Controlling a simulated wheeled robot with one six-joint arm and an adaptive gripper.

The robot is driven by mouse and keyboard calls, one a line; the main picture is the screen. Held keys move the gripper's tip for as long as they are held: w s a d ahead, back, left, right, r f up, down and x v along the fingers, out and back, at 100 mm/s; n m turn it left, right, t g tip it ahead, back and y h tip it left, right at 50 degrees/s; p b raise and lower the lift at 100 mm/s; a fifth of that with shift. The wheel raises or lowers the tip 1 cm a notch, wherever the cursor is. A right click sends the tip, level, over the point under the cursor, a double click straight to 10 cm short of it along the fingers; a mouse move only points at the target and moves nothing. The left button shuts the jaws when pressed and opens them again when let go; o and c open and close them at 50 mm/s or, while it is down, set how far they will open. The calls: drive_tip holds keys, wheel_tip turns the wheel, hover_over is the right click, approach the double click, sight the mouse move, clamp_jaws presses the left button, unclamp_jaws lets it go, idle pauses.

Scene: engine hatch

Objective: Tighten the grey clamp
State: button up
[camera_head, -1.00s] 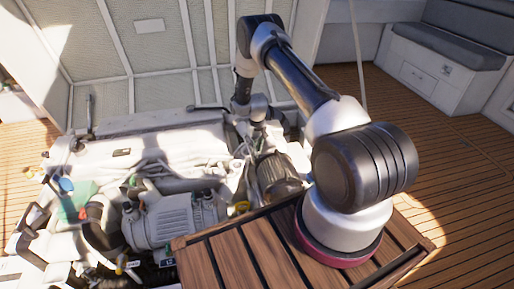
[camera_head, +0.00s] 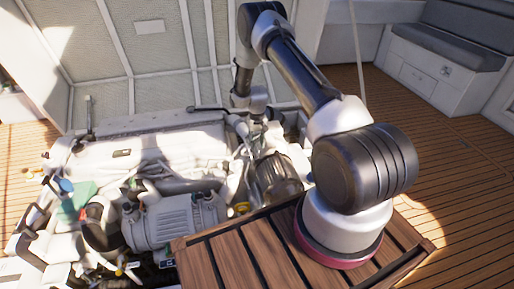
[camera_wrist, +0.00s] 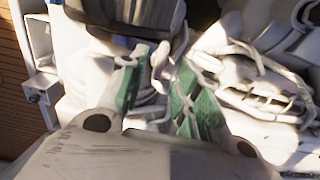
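In the wrist view my gripper (camera_wrist: 163,66) shows two green-padded fingers with a clear gap between them, so it is open. Its fingertips are close to a pale, rounded part (camera_wrist: 150,100) below a dark cylinder (camera_wrist: 125,14). I cannot tell whether the fingers touch it. I cannot make out the grey clamp for certain among the pale, blurred parts. In the head view my gripper is small and unclear, at the end of my arm over the back of the engine.
The engine has a grey ribbed housing (camera_head: 172,220) and a dark cylindrical part (camera_head: 277,176). Pale cords or thin hoses (camera_wrist: 255,75) lie close right of my fingers. A slatted wooden platform (camera_head: 232,265) is in front. A panelled wall (camera_head: 150,70) stands behind the engine.

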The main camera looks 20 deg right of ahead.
sight(257, 149)
wheel_tip(257, 149, up, 8)
drive_tip(key=shift+r, duration=0.1)
idle(0.5)
drive_tip(key=s+g, duration=0.2)
drive_tip(key=s, duration=0.5)
drive_tip(key=s+r+t, duration=0.2)
drive_tip(key=s+r, duration=0.9)
drive_tip(key=r, duration=0.3)
drive_tip(key=s+a+r+n+t, duration=0.1)
drive_tip(key=s+r+t, duration=0.1)
drive_tip(key=s+r, duration=0.9)
drive_tip(key=s+a+r+n+t, duration=0.1)
drive_tip(key=s+r+t, duration=0.1)
drive_tip(key=s+r, duration=0.9)
wheel_tip(257, 149, up, 7)
drive_tip(key=shift+s+a+f, duration=0.1)
drive_tip(key=shift+s+a, duration=0.05)
drive_tip(key=shift+a, duration=0.05)
drive_tip(key=shift+c, duration=0.2)
